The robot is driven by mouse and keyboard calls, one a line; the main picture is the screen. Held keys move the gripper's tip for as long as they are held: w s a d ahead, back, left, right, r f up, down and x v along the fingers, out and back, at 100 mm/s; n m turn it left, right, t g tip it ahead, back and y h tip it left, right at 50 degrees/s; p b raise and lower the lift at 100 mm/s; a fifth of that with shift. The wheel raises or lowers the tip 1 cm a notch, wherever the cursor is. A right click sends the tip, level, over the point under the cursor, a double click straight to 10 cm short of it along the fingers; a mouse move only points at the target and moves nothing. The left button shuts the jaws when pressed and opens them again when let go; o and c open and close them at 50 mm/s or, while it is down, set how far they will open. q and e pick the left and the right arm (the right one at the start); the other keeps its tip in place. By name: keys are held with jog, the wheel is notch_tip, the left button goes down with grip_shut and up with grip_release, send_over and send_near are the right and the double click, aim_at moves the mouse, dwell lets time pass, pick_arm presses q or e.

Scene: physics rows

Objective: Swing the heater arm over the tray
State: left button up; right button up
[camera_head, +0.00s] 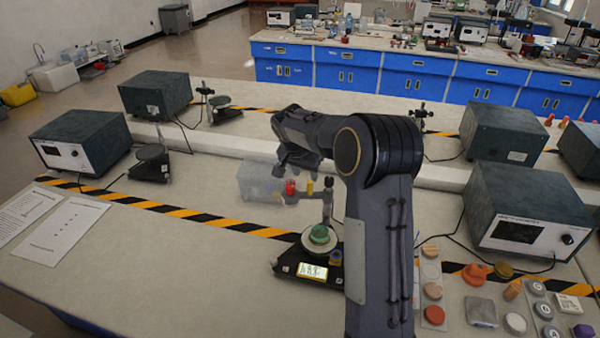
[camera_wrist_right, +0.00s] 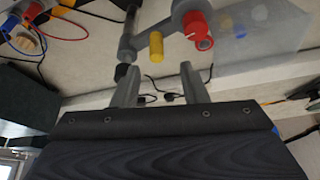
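The heater arm (camera_head: 312,195) is a short grey bar reaching left from an upright dark post (camera_head: 327,208), with a red knob (camera_head: 291,187) and a yellow peg (camera_head: 310,186). In the right wrist view the red knob (camera_wrist_right: 197,30) and yellow peg (camera_wrist_right: 156,47) lie just beyond the fingertips. My right gripper (camera_head: 297,168) is above and behind the bar in the head view. Its two fingers (camera_wrist_right: 159,80) stand apart with nothing between them. A round pale tray (camera_head: 311,245) with a green item sits on a black base, in front of the post. My left gripper is out of view.
A translucent box (camera_head: 258,184) stands left of the bar. My right arm hides part of the bench right of the base. Boxy instruments (camera_head: 80,141) stand left and right. Small discs and blocks (camera_head: 434,314) lie at the right front.

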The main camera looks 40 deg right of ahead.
aim_at(309, 183)
jog(key=shift+s+d+f, duration=0.2)
jog(key=shift+d+f, duration=0.05)
jog(key=shift+f, duration=0.1)
jog(key=p+x, duration=0.1)
jog(key=x, duration=0.5)
jog(key=shift+w+f+p, duration=0.1)
jog(key=shift+f+p, duration=0.15)
jog(key=shift+p, duration=0.1)
grip_shut()
